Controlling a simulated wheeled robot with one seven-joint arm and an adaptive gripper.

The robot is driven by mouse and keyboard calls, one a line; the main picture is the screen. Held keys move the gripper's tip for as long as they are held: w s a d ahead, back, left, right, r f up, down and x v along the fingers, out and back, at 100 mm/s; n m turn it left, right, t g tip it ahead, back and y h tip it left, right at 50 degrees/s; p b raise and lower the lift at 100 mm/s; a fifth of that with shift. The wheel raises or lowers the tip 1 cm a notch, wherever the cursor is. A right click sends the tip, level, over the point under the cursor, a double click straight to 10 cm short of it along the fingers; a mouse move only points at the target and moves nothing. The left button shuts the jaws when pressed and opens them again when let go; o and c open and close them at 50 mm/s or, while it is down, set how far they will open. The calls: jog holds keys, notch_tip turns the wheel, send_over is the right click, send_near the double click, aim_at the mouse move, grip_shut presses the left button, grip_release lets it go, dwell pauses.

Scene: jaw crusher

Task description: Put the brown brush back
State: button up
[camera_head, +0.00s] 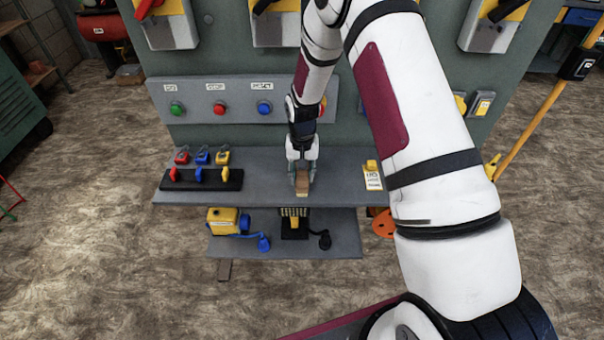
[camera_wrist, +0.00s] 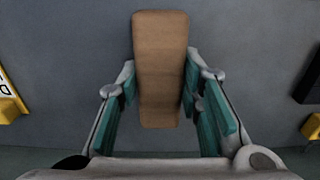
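The brown brush (camera_wrist: 160,65) is a plain wooden block in the middle of the wrist view, long side running up the picture. My gripper (camera_wrist: 159,88) has one teal finger pad along each side of it, close against its edges. In the head view the brush (camera_head: 302,184) hangs from the fingertips of my gripper (camera_head: 302,168), over the front middle of the grey shelf (camera_head: 270,188). I cannot tell whether its underside touches the shelf.
On the shelf's left is a black rack (camera_head: 201,179) with red, blue and yellow handles. A yellow-and-white item (camera_head: 372,176) stands at its right. A lower shelf (camera_head: 285,251) holds a yellow box (camera_head: 228,221). A button panel (camera_head: 240,99) is behind.

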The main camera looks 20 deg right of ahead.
jog(key=o, duration=0.4)
jog(key=shift+r, duration=0.1)
notch_tip(320, 180, up, 11)
notch_tip(320, 180, up, 14)
jog(key=n+t, duration=0.1)
send_over(302, 173)
jog(key=s, duration=0.6)
jog(key=s+r+n+t, duration=0.1)
jog(key=s+r, duration=0.4)
jog(key=s, duration=0.8)
jog(key=s+r+n+t, duration=0.1)
jog(key=s+r, duration=0.5)
jog(key=s, duration=0.7)
jog(key=shift+s+d+r+n+t+b, duration=0.15)
jog(key=shift+n+t+b, duration=0.15)
jog(key=shift+t, duration=0.3)
